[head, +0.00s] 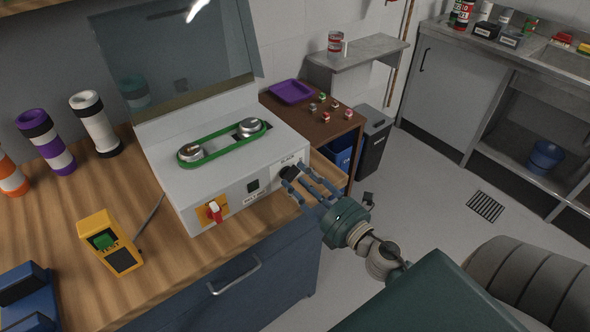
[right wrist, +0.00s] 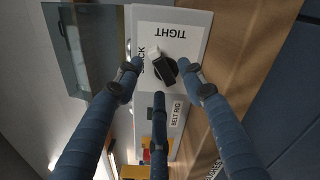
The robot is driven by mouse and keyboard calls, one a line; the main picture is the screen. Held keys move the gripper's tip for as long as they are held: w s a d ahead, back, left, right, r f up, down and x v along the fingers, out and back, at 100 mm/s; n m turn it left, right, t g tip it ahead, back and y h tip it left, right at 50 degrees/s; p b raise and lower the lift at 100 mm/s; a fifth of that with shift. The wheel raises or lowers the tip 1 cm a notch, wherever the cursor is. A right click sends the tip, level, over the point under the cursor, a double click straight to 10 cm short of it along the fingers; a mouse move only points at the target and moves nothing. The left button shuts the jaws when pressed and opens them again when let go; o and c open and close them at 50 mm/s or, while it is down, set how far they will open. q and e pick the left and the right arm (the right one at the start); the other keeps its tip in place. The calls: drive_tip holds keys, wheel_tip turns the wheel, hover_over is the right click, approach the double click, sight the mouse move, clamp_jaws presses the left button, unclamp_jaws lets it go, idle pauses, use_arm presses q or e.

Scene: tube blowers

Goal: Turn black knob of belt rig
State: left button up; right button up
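The belt rig (head: 190,185) is a white box on the wooden bench, with a green belt (head: 222,144) around two pulleys on top. Its black knob (head: 289,172) is at the right end of the front panel. In the right wrist view the knob (right wrist: 165,72) has a white mark toward the "SLACK" label, partly hidden by a finger; "TIGHT" (right wrist: 170,31) is also printed there. My right gripper (head: 300,187) is in front of the knob. Its three blue fingers (right wrist: 158,80) are spread around the knob, with gaps visible at the sides. My left gripper is not in view.
A red switch (head: 215,211) on an orange plate is at the panel's left. A yellow tester (head: 109,241) lies on the bench left of the rig. A clear raised guard (head: 180,50) stands behind the belt. A brown side table (head: 335,130) is to the right.

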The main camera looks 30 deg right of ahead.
sight(293, 172)
drive_tip(key=shift+w+a, duration=0.1)
drive_tip(key=shift+w, duration=0.85)
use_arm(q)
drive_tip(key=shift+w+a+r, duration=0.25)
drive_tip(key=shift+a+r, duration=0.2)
use_arm(e)
drive_tip(key=shift+w, duration=0.25)
clamp_jaws()
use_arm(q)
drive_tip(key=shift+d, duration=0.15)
